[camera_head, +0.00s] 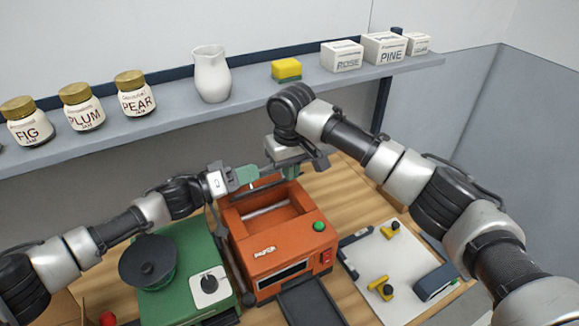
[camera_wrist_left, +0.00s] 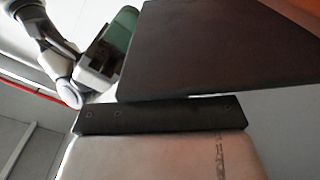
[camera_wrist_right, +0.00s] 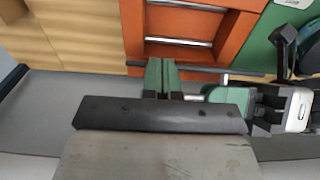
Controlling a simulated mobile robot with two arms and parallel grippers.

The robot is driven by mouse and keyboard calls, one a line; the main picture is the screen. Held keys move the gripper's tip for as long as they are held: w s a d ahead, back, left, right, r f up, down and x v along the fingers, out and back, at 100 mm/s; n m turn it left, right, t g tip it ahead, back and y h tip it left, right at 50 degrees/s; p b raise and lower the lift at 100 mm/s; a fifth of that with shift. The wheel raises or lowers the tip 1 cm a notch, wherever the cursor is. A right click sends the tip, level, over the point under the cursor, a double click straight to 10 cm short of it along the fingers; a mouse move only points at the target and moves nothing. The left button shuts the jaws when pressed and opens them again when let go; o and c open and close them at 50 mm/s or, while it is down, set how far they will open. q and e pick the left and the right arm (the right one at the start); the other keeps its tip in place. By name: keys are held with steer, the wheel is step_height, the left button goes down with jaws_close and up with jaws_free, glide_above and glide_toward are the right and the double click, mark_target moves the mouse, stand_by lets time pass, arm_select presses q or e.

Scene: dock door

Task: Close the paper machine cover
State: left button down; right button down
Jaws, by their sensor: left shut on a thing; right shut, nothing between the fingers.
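The orange paper machine (camera_head: 277,251) stands on the wooden table with its top open and a metal roller (camera_head: 264,211) showing inside. Its cover appears to stand raised at the back; its edge is partly hidden by my grippers. My left gripper (camera_head: 246,175) is shut at the back left of the machine, seemingly on the cover's edge. A dark reddish-brown panel (camera_wrist_left: 215,45), probably the cover, fills the upper left wrist view. My right gripper (camera_head: 290,172) is shut and empty above the machine's back, beside the left one. Its green fingers (camera_wrist_right: 161,76) show in the right wrist view.
A green machine (camera_head: 185,260) with a black round top stands left of the orange one. A white board (camera_head: 395,262) with yellow parts and a dark block lies right. A wall shelf (camera_head: 190,112) with jars, pitcher, sponge and boxes runs behind the arms.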

arm_select(q)
steer(key=shift+w+a+r, duration=0.1)
steer(key=c, duration=1.2)
jaws_free()
